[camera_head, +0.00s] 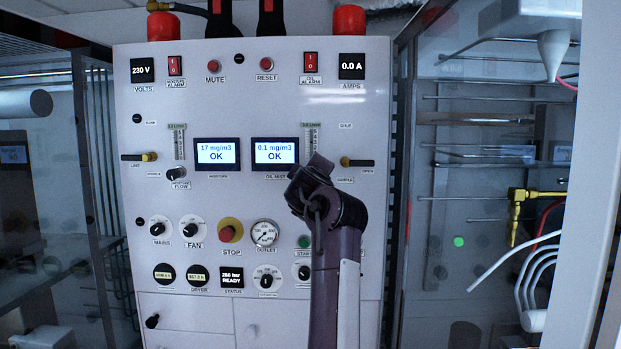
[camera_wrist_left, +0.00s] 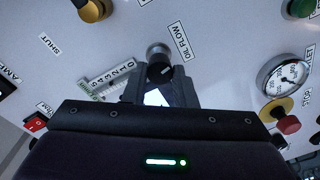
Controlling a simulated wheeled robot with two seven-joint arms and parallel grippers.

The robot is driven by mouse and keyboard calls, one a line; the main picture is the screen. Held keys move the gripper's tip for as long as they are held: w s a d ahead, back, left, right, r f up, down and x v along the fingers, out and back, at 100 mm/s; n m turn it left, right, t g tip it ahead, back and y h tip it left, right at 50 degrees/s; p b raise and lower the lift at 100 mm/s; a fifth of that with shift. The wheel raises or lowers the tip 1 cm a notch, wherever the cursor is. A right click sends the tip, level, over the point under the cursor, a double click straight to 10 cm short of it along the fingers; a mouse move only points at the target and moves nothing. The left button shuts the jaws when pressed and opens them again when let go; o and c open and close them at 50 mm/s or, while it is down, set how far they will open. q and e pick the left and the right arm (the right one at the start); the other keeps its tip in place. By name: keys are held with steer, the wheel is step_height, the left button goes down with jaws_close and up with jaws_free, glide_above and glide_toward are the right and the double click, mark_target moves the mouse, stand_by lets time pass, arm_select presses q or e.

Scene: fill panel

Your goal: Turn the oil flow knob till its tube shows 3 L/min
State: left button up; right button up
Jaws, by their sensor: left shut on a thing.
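The oil flow tube (camera_head: 311,137) is on the upper part of the white panel (camera_head: 215,118), right of the oil mist display. It shows in the left wrist view (camera_wrist_left: 108,78) with a 0 to 5 scale; its level is too small to read. My left gripper (camera_head: 318,166) covers the oil flow knob in the head view. In the left wrist view the dark knob (camera_wrist_left: 158,70), with a grey base, sits beside the OIL FLOW label (camera_wrist_left: 178,42). My left gripper's fingers (camera_wrist_left: 160,88) are shut on the knob. My right gripper is not in view.
The oil mist display (camera_head: 275,151) reads 0.1 mg/m3 OK. The sample valve handle (camera_head: 358,162) is close right of my gripper. The outlet gauge (camera_head: 264,233) and red stop button (camera_head: 229,233) are below. Pipes and a brass fitting (camera_head: 516,210) are at right.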

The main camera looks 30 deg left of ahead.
arm_select(q)
steer(key=o, duration=1)
steer(key=shift+s, duration=0.1)
steer(key=b+v, duration=0.3)
steer(key=v, duration=0.4)
steer(key=shift+s+d+b, duration=0.25)
steer(key=shift+b, duration=0.1)
